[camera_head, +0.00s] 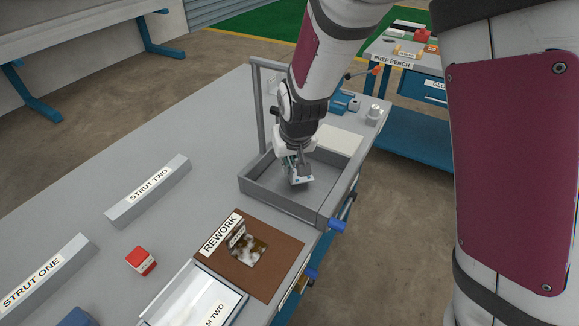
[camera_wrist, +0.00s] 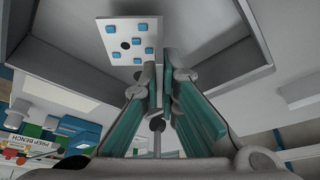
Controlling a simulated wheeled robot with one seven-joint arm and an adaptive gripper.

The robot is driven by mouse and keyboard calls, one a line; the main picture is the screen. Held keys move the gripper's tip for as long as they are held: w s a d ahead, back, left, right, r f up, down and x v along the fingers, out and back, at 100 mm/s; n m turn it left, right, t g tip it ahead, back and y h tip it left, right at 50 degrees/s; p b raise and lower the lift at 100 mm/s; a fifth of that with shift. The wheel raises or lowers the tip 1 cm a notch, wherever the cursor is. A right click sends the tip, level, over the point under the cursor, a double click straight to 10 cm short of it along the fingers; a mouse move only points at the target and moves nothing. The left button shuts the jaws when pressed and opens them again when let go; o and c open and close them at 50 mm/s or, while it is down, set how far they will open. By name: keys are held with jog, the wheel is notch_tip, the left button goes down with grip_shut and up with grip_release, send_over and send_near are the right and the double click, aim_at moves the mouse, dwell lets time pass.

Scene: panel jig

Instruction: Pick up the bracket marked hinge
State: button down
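My gripper (camera_head: 297,165) points down into a grey open tray (camera_head: 262,193) on the bench. In the wrist view my gripper (camera_wrist: 160,80) has its teal-padded fingers close together, with the upright flange of a pale bracket between them. The bracket's flat plate (camera_wrist: 130,40) has a dark hole and several blue squares. In the head view the bracket (camera_head: 301,181) shows partly below the fingers, inside the tray's outline. I cannot tell whether it touches the tray floor. No hinge marking is readable on it.
A brown REWORK mat (camera_head: 275,276) carries a blotchy plate (camera_head: 250,250) and a small label. STRUT ONE (camera_head: 35,278), STRUT TWO (camera_head: 148,192) and a red-topped block (camera_head: 141,261) lie left. A grey post (camera_head: 260,105) stands behind the tray. The PREP BENCH (camera_head: 390,60) is beyond.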

notch_tip(320, 180, up, 5)
jog(key=shift+f+p, duration=0.1)
jog(key=shift+p, duration=0.3)
jog(key=s+d+p, duration=0.3)
jog(key=s+p, duration=0.2)
jog(key=s, duration=1)
jog(key=shift+s+d+r+p, duration=0.1)
jog(key=shift+s+r+p, duration=0.15)
jog(key=shift+p, duration=0.95)
